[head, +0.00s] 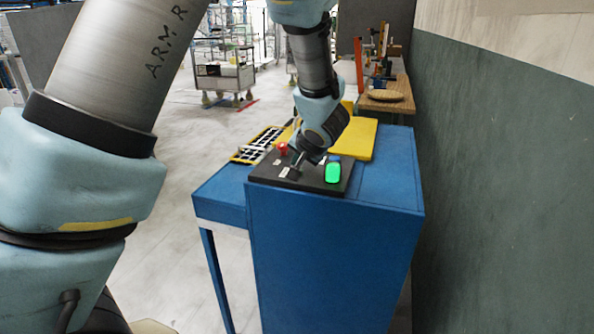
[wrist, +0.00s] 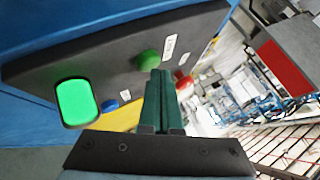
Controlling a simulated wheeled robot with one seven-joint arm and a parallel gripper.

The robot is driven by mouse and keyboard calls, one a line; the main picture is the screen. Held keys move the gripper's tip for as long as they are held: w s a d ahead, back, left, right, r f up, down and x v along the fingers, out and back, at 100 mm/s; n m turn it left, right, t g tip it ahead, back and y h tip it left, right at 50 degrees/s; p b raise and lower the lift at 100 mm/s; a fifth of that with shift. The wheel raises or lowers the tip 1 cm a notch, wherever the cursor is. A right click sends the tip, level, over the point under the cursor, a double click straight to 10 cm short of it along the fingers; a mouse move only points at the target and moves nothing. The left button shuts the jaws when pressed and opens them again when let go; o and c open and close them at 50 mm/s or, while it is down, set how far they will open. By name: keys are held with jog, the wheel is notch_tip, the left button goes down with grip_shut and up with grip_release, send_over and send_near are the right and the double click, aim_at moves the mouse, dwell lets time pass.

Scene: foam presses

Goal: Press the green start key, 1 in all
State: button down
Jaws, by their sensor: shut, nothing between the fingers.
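A black control panel (head: 312,184) lies on top of the blue cabinet (head: 335,250). In the wrist view the panel carries a round green key (wrist: 149,60), which seems hidden by my gripper in the head view. A larger, brightly lit green rounded rectangle (wrist: 76,102) sits at the panel's left; it also shows in the head view (head: 333,173). My gripper (head: 296,170) is over the panel, pointing down. In the wrist view its dark green fingers (wrist: 160,74) are shut and empty, tips right by the round green key. I cannot tell whether they touch it.
A red button (wrist: 184,82) and a blue button (wrist: 109,105) are also on the panel, with small white labels I cannot read. A yellow part (head: 358,138) and a black-and-yellow grid tray (head: 258,145) are behind. A green-grey wall (head: 500,180) stands to the right.

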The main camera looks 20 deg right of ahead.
jog(key=shift+f, duration=0.55)
dwell(0.4)
jog(key=shift+r, duration=0.15)
jog(key=shift+r+p, duration=0.85)
jog(key=shift+p, duration=0.5)
notch_tip(320, 180, up, 5)
jog(key=p, duration=0.6)
jog(key=shift+p, duration=0.35)
